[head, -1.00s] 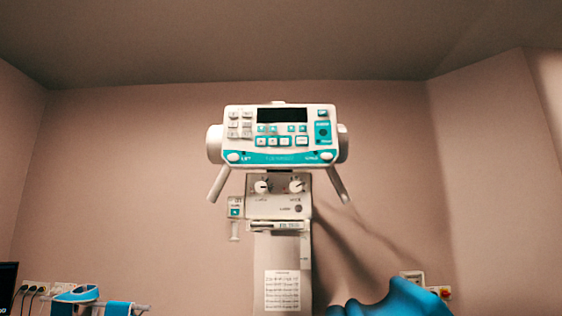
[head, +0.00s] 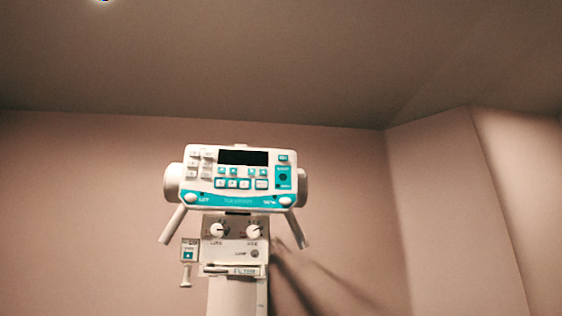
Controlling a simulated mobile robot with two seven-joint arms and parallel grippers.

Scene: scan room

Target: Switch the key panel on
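The key panel (head: 240,178) is a white and teal control head with a dark display (head: 243,157), several white and teal keys and a round knob at each lower corner. The display looks unlit. Two handles (head: 173,223) slant down from its sides. Below it is a lower box (head: 235,240) with two round dials and a FILTER label. Neither of my grippers is in view.
A small white box with a teal label (head: 189,250) hangs at the left of the lower box. The wall (head: 90,220) and ceiling (head: 280,60) around the panel are bare. A wall corner stands at the right. A bright light spot (head: 104,1) shows at the top edge.

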